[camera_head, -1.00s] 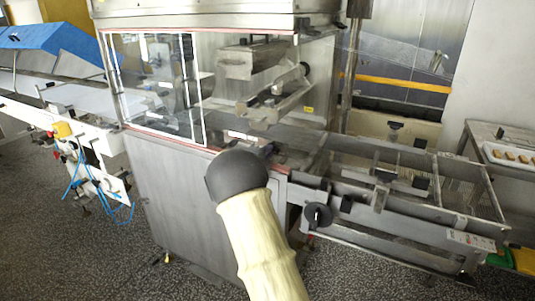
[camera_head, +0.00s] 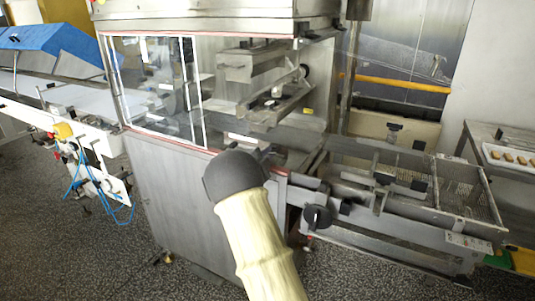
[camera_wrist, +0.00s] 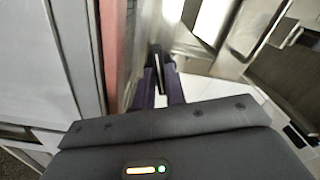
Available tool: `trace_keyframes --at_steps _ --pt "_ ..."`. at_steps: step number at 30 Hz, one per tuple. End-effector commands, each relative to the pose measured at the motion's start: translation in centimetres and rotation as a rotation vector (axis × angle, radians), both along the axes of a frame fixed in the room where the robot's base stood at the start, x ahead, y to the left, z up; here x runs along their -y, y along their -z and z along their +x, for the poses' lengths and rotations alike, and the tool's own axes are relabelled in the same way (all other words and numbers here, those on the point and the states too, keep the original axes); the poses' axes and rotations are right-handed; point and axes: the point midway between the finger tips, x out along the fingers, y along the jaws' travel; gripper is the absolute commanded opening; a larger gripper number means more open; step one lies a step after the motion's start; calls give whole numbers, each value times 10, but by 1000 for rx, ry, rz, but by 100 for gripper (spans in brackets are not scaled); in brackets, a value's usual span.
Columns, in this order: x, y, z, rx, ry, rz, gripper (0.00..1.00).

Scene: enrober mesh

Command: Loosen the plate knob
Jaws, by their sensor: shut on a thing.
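A dark, narrow knob (camera_wrist: 157,62) stands upright between my fingertips in the wrist view. I take it for the plate knob; its full shape is hidden by the fingers. My gripper (camera_wrist: 159,80) has two dark purple fingers, close together and shut on this knob, beside a reddish vertical edge. In the head view my pale forearm and dark rounded joint cover the middle front of the machine, and the gripper is mostly hidden behind them. The plate itself cannot be picked out clearly.
The steel enrober cabinet (camera_head: 185,205) has a clear window (camera_head: 155,90) and metal troughs (camera_head: 270,105) inside. A mesh conveyor frame (camera_head: 462,195) extends right, with a black round handwheel (camera_head: 317,216) at its front. A biscuit tray (camera_head: 508,158) lies far right. Speckled floor is clear in front.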

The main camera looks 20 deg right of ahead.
Motion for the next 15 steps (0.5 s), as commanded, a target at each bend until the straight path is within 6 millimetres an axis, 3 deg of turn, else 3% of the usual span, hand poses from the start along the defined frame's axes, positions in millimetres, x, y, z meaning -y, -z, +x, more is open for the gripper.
trace_keyframes --at_steps 7,15 --pt "-1 0 0 -161 -3 -121 0" --pt "-2 2 0 -184 -3 -140 0"
